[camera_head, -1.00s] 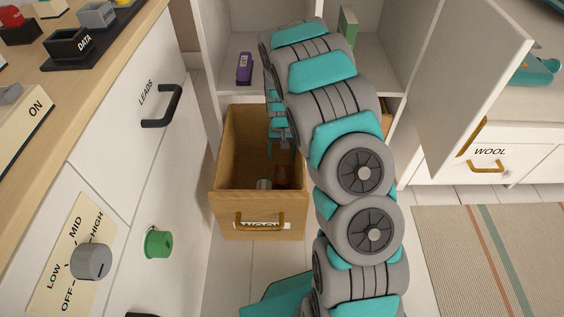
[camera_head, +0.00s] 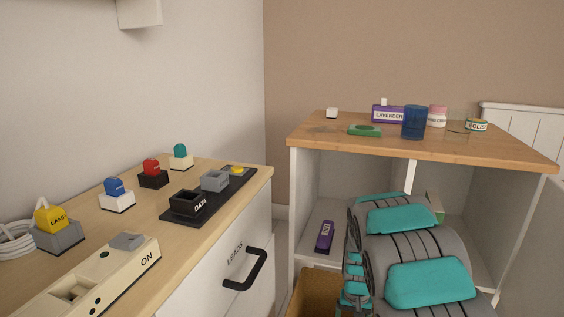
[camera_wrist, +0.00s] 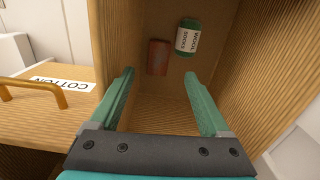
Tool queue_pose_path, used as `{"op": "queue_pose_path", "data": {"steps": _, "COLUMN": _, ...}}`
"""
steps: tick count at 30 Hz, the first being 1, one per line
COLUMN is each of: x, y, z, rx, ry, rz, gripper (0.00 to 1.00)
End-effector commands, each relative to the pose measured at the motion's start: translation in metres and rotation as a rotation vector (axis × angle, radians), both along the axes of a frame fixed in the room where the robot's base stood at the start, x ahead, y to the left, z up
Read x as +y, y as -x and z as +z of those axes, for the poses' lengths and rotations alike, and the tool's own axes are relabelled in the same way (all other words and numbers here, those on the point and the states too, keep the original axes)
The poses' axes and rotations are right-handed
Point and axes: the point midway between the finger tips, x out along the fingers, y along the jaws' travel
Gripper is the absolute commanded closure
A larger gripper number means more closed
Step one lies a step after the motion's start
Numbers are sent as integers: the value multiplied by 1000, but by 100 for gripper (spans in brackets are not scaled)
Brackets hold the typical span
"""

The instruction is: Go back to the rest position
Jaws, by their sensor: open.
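My gripper (camera_wrist: 160,103) shows in the wrist view with its two teal fingers apart and nothing between them. It points into a wooden drawer (camera_wrist: 245,75). Inside the drawer lie a green and white roll labelled WOOL SOCKS (camera_wrist: 188,37) and a reddish-brown block-like item (camera_wrist: 158,57), both beyond the fingertips. In the head view my arm reaches into the cabinet (camera_head: 310,210) at the lower right, and the gripper itself is out of that frame. Only a corner of the open wooden drawer (camera_head: 312,292) shows there.
A COTTON drawer front (camera_wrist: 50,92) with a brass handle is left of my gripper. A purple item (camera_head: 325,236) lies on the cabinet shelf. A blue cup (camera_head: 413,122) and several small items stand on the cabinet top. A desk (camera_head: 120,230) with plugs stands left.

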Motion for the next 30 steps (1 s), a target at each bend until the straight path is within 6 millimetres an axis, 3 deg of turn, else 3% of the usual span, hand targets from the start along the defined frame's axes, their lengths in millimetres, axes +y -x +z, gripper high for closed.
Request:
{"op": "queue_pose_path", "data": {"steps": 1, "x": 2, "y": 7, "z": 18, "rx": -1, "ry": 0, "rz": 6, "gripper": 19}}
{"op": "queue_pose_path", "data": {"steps": 8, "x": 12, "y": 48, "z": 82, "rx": 12, "ry": -4, "rz": 43, "gripper": 19}}
{"op": "queue_pose_path", "data": {"steps": 15, "x": 26, "y": 111, "z": 152, "rx": 33, "ry": -16, "rz": 89, "gripper": 19}}
{"op": "queue_pose_path", "data": {"steps": 21, "x": 35, "y": 170, "z": 200, "rx": 55, "ry": -26, "rz": 126, "gripper": 19}}
{"op": "queue_pose_path", "data": {"steps": 30, "x": 45, "y": 266, "z": 252, "rx": 99, "ry": -37, "rz": 190, "gripper": 19}}
